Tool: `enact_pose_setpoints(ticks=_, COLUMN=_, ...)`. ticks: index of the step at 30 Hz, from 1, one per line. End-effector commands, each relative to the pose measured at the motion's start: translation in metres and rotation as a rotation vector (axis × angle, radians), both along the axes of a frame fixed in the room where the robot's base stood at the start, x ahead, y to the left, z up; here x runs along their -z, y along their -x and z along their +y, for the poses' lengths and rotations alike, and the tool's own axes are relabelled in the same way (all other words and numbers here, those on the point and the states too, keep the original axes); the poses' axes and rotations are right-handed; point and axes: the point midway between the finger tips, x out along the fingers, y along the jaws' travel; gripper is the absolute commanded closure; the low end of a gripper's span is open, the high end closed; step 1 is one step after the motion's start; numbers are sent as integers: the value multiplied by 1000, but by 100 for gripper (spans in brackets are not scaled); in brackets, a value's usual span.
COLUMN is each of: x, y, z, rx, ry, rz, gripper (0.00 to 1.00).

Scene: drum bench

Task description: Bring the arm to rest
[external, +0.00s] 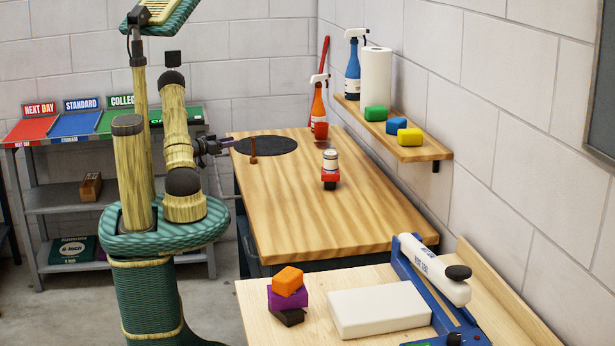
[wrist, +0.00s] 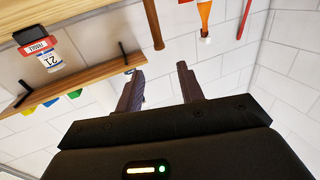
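My gripper (external: 226,143) is by the left edge of the wooden bench (external: 330,218), close to the black round pad (external: 280,146). In the wrist view, my gripper's two dark fingers (wrist: 162,88) stand apart with nothing held between them. My arm is folded beside my column. A small brown upright object (external: 253,150) stands at the pad, just right of the gripper and apart from it. A red, black and white item (external: 330,170) stands on the bench. The wrist view is tilted and shows it as a labelled block (wrist: 47,60).
An orange spray bottle (external: 319,108) stands at the back of the bench. A wall shelf (external: 420,150) holds a blue spray bottle (external: 352,70), a white roll (external: 375,75) and coloured blocks. A blue sealer (external: 425,280) and stacked blocks (external: 288,282) occupy the front table.

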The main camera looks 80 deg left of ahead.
Motion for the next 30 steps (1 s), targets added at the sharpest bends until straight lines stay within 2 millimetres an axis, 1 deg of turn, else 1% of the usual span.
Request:
enact_pose_setpoints(ticks=14, x=0, y=-1, z=0, rx=0, ry=0, rz=1, gripper=62)
enact_pose_setpoints(ticks=17, x=-2, y=-7, z=-2, rx=4, ry=-4, rz=18, gripper=62)
enact_pose_setpoints(ticks=20, x=-7, y=-25, z=-7, rx=13, ry=-14, rz=82, gripper=62)
enact_pose_setpoints(ticks=23, x=-11, y=-53, z=-16, rx=19, ry=-28, rz=179, gripper=62)
enact_pose_setpoints(ticks=24, x=-11, y=-65, z=-20, rx=20, ry=-30, rz=217, gripper=62)
enact_pose_setpoints(ticks=26, x=-13, y=-84, z=-29, rx=18, ry=-31, rz=267, gripper=62)
enact_pose_setpoints(ticks=30, x=-18, y=-123, z=-53, rx=14, ry=-24, rz=369, gripper=62)
